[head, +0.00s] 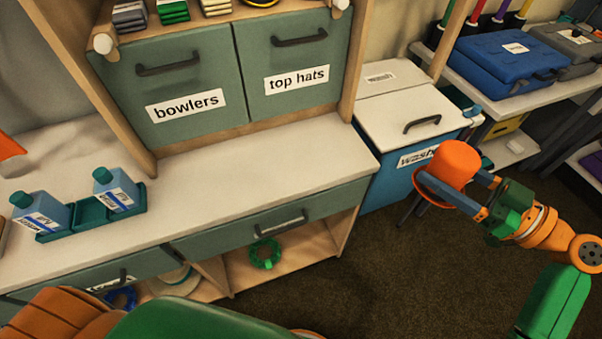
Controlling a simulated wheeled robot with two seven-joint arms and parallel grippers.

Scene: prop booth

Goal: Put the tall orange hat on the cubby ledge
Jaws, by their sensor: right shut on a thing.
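The tall orange hat (456,162) is in the air at the right, in front of the white-lidded wash bin. Its crown points up and its brim is low, tilted slightly. My right gripper (467,192) is shut on the hat at its lower right side, near the brim. The pale ledge (262,167) runs along the front of the cubby unit, below the doors labelled "bowlers" (187,85) and "top hats" (293,62). The hat is to the right of this ledge and apart from it. My left gripper is not in view.
The ledge's right part is bare. Blue bottles (117,190) stand in a teal tray (75,226) at the left. The wash bin (402,170) stands right of the unit. A green ring-shaped thing (265,254) lies in the open lower compartment.

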